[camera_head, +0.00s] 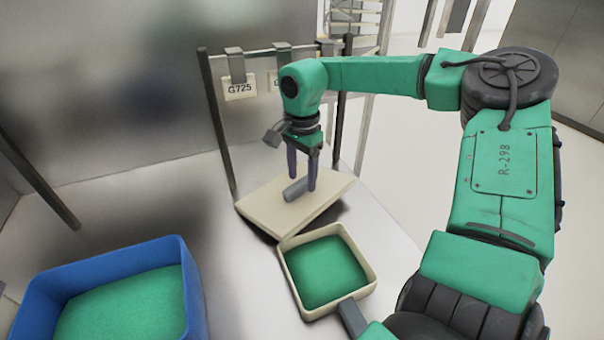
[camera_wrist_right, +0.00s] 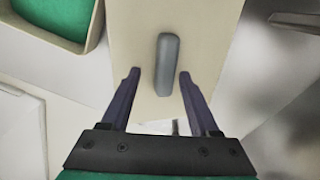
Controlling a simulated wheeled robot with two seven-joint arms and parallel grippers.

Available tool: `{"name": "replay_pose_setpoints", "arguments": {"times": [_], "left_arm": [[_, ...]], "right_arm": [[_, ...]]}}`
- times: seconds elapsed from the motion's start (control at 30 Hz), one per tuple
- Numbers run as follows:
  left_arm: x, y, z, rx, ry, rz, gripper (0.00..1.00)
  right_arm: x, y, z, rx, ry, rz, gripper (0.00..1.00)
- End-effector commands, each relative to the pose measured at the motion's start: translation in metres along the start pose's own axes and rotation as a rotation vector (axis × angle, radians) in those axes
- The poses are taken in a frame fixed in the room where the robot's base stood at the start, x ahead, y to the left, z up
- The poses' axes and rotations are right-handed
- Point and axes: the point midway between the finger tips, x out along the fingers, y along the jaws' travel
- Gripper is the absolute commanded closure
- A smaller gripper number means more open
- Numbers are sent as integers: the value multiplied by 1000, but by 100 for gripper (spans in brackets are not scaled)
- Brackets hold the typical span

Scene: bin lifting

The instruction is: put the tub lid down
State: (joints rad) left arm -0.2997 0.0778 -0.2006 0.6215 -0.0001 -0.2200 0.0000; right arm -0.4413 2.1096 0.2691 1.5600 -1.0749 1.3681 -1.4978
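The tub lid (camera_head: 262,207) is a cream rectangular slab with a grey bar handle (camera_head: 295,188). It lies flat at the back of the steel table, by the far edge of a cream tub (camera_head: 287,265); whether it touches the tub I cannot tell. My right gripper (camera_head: 302,182) is open above the lid, with its dark fingers apart near the handle. In the right wrist view, the handle (camera_wrist_right: 168,65) lies ahead between the open fingers (camera_wrist_right: 159,73), with gaps showing at both sides.
The cream tub has a green filling, and a grey bar (camera_head: 352,318) is at its near side. A blue bin (camera_head: 190,285) with green contents stands at the left. A rack frame with a G725 tag (camera_head: 240,89) rises behind the lid. Bare table lies between bin and tub.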

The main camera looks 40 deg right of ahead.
Motion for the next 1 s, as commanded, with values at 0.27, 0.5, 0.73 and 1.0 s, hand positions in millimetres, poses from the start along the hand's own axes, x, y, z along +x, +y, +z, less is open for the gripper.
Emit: {"name": "replay_pose_setpoints", "arguments": {"times": [0.27,0.5,0.73,1.0], "left_arm": [[-14,-2,0,-1,-2,-2,40],[-7,-2,0,-1,-2,-3,40],[-10,-3,0,-1,-3,-3,40],[-10,-2,0,0,-3,-3,40]], "right_arm": [[-20,-1,0,0,0,-3,38],[-83,-1,0,1,3,-6,38],[-128,0,0,0,1,-1,38],[-133,0,0,0,-1,0,38]]}}
